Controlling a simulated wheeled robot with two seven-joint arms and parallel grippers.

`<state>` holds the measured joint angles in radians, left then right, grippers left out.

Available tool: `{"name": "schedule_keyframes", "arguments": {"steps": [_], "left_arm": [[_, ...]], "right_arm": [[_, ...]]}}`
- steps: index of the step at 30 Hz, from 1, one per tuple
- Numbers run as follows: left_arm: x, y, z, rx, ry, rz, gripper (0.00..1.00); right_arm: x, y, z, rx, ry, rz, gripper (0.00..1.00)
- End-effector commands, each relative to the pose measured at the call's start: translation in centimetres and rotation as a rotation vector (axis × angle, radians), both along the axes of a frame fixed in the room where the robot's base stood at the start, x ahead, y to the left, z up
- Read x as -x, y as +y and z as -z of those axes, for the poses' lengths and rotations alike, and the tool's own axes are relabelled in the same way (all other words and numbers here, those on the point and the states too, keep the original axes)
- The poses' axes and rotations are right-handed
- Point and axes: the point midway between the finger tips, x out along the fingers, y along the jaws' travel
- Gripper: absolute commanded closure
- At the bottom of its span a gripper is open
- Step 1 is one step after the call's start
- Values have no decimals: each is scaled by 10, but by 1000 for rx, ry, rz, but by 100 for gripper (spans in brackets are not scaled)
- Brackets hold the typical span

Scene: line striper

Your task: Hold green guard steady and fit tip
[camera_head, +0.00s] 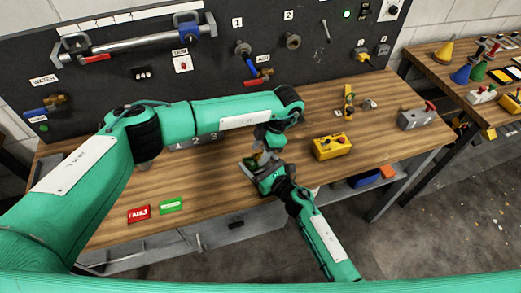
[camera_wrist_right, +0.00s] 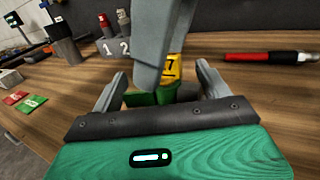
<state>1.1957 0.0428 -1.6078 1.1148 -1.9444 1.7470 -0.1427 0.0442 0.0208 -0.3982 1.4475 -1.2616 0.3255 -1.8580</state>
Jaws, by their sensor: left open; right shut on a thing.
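The green guard (camera_wrist_right: 150,98) sits between the grey fingers of my right gripper (camera_wrist_right: 160,88), which is shut on it just above the wooden bench. A yellow piece with a dark mark (camera_wrist_right: 172,68) stands upright at the guard, partly hidden; I cannot tell whether it is seated in it. My left gripper (camera_head: 268,142) points down from above, close over the right gripper, and is open. Its grey fingers (camera_wrist_right: 152,45) cover part of the yellow piece in the right wrist view. I cannot make out a separate tip.
A yellow box (camera_head: 331,148) stands right of the grippers, with a grey box (camera_head: 415,119) further right. Red (camera_head: 139,213) and green (camera_head: 171,205) labels lie front left. A numbered block (camera_wrist_right: 113,47) and a red-handled tool (camera_wrist_right: 270,57) are behind. Bare bench lies between.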

Motion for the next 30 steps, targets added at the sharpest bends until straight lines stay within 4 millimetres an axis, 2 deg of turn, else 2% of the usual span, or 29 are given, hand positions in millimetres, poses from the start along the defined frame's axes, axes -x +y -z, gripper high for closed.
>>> {"name": "schedule_keyframes", "arguments": {"steps": [30], "left_arm": [[-8, -24, -62, 1, 0, 0, 51]], "right_arm": [[1, 0, 2, 0, 3, 0, 57]]}}
